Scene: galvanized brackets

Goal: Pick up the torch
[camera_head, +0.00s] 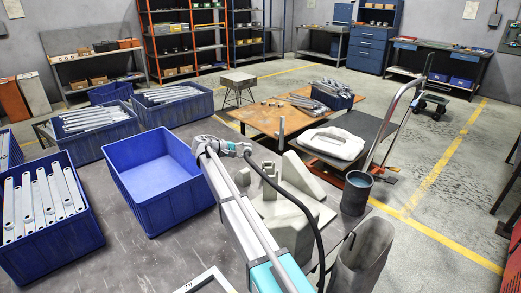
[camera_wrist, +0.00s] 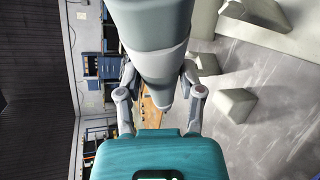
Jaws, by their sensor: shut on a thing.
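The torch (camera_wrist: 152,28) is in the wrist view, a grey-green, thick body that narrows to a paler grey end. It fills the upper middle of that view, and its top is cut off by the frame edge. My gripper (camera_wrist: 159,98) has a finger on each side of the narrower grey part and is shut on it. The torch looks clear of the tabletop (camera_wrist: 265,125). In the head view I cannot make out the torch or the fingertips; my arm covers part of the table there.
Grey blocks (camera_head: 299,178) and a dark cup (camera_head: 357,193) stand right of my arm. An empty blue bin (camera_head: 157,207) stands to its left, beside a blue bin (camera_head: 58,250) of metal brackets. A white bag (camera_head: 331,143) lies behind.

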